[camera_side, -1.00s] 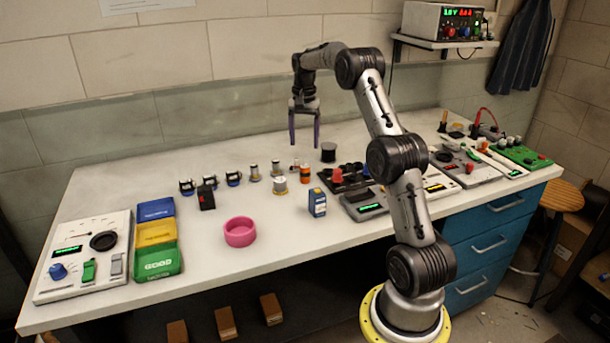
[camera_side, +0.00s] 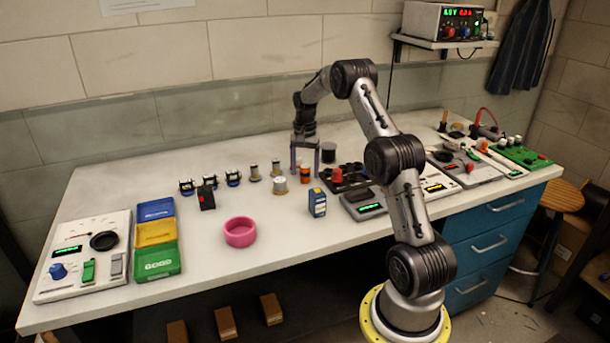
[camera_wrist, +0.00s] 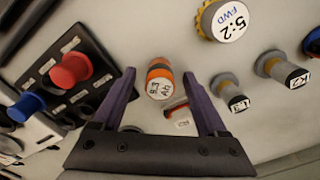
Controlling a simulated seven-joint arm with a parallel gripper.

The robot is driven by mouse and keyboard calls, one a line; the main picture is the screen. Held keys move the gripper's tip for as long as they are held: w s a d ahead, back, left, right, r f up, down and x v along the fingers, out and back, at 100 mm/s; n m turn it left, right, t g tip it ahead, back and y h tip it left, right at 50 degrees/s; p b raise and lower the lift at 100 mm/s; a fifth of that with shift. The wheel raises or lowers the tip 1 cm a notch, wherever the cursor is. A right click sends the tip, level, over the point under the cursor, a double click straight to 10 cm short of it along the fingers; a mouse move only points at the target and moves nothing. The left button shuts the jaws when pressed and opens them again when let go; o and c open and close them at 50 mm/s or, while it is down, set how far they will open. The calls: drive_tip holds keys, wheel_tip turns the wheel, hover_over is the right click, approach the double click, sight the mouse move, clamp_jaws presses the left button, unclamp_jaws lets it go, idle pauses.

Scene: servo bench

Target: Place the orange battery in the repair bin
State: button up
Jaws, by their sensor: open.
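The orange battery (camera_side: 305,178) is a small cylinder with dark bands, standing on the bench; the wrist view shows it with a white label (camera_wrist: 161,87). My gripper (camera_side: 305,170) is low over the bench and points down. Its two fingers are apart, and in the wrist view (camera_wrist: 159,75) the battery shows between the fingertips with nothing gripped. Whether the tips are level with the battery I cannot tell. Three bins stand in a row at left: blue (camera_side: 156,209), yellow (camera_side: 156,232) and green (camera_side: 157,262). The green one reads GOOD; the other labels are too small to read surely.
A small part with a white tag (camera_wrist: 180,118) lies close beside the battery. A yellow-rimmed cylinder (camera_side: 280,186), a black spool (camera_side: 328,153) and a dark panel with a red knob (camera_side: 338,175) are near.

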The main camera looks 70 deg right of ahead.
clamp_jaws()
drive_tip(key=shift+r, duration=0.1)
idle(0.4)
